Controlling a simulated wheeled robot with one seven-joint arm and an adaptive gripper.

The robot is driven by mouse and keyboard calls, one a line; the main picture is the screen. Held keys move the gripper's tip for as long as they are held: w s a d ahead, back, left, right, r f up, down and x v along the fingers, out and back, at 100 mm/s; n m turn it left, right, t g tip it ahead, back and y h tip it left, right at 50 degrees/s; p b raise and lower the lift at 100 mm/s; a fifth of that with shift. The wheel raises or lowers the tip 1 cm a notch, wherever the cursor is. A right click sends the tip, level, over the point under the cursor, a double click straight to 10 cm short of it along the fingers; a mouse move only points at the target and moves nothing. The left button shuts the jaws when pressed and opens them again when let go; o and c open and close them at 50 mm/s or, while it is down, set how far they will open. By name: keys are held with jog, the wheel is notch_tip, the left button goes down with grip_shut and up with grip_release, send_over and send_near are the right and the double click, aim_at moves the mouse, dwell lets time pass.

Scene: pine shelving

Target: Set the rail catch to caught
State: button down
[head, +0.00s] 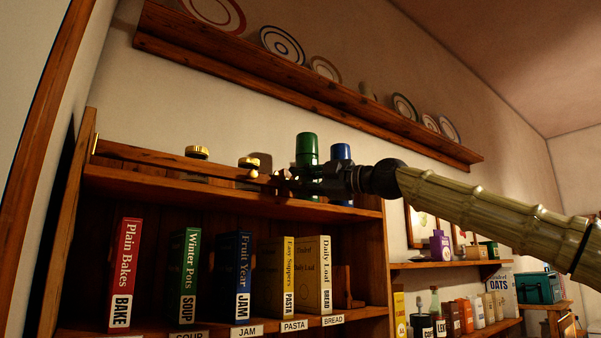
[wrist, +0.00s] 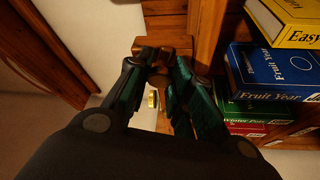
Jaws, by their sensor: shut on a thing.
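A wooden rail (head: 165,159) runs along the front of the shelf unit's top, from a brass fitting (head: 95,144) on the left post towards my gripper (head: 279,182). A small brass knob (head: 253,173) shows near the rail's right end, just left of my fingers. In the wrist view my gripper (wrist: 156,60) is shut on the wooden rail end (wrist: 168,44). A small brass piece (wrist: 152,98) shows beyond the fingers. My fingers hide the gripped part, and I cannot tell how the catch stands.
Behind the rail are gold-lidded jars (head: 197,152), a green canister (head: 307,150) and a blue canister (head: 341,153). Labelled books (head: 186,275) stand on the shelf below. A plate shelf (head: 300,78) hangs above. The air before the unit is clear.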

jog(key=shift+r+n+g+h+p, duration=0.1)
jog(key=shift+n+g+h+p, duration=0.2)
jog(key=shift+n+p, duration=0.65)
jog(key=shift+r+n+g+h+p, duration=0.1)
jog(key=shift+n+g+h+p, duration=0.15)
jog(key=shift+n+p, duration=0.65)
jog(key=shift+f+n, duration=0.1)
jog(key=shift+n, duration=0.25)
jog(key=c, duration=1.2)
grip_release()
jog(key=shift+d, duration=0.1)
jog(key=shift+w, duration=0.1)
jog(key=v, duration=1.2)
jog(key=shift+d, duration=0.15)
